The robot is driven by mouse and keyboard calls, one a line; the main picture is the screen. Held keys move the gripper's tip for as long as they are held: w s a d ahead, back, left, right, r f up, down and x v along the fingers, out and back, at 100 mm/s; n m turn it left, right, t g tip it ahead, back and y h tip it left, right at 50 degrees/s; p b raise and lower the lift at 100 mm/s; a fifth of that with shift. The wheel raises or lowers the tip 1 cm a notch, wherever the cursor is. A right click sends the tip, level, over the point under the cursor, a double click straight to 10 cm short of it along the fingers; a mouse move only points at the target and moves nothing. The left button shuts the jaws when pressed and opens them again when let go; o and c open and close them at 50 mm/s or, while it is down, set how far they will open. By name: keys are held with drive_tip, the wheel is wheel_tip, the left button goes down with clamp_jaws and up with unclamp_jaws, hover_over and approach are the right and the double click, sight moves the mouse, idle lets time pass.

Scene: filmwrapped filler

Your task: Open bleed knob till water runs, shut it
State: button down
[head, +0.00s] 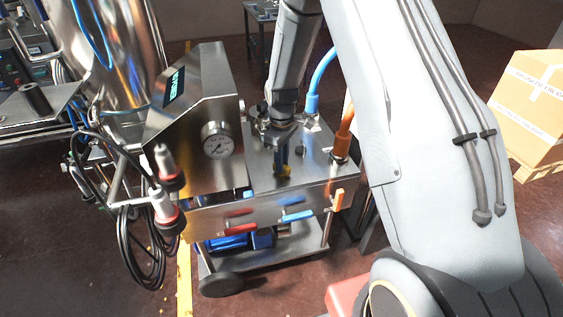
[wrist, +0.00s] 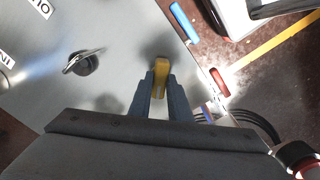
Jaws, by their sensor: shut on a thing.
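My gripper (head: 283,160) points down over the steel top of a wheeled unit (head: 315,185). In the wrist view my gripper (wrist: 160,92) is shut on a yellow knob (wrist: 161,75), which sits between the two dark blue-grey fingers. In the head view the yellow knob (head: 284,172) shows as a small patch at the fingertips. Its lower part is hidden. No running water shows in either view.
A pressure gauge (head: 217,140) is on the steel housing at left. Red (head: 240,226), blue (head: 296,216) and orange (head: 338,200) lever handles line the front. A metal fitting (wrist: 83,62) stands on the top plate.

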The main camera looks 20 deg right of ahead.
drive_tip(key=shift+w, duration=0.1)
idle(0.3)
drive_tip(key=c, duration=1.6)
unclamp_jaws()
drive_tip(key=shift+c, duration=0.2)
drive_tip(key=shift+r, duration=0.1)
wheel_tip(320, 180, up, 7)
drive_tip(key=shift+r+b, duration=0.1)
drive_tip(key=shift+b, duration=0.5)
drive_tip(key=shift+r, duration=0.25)
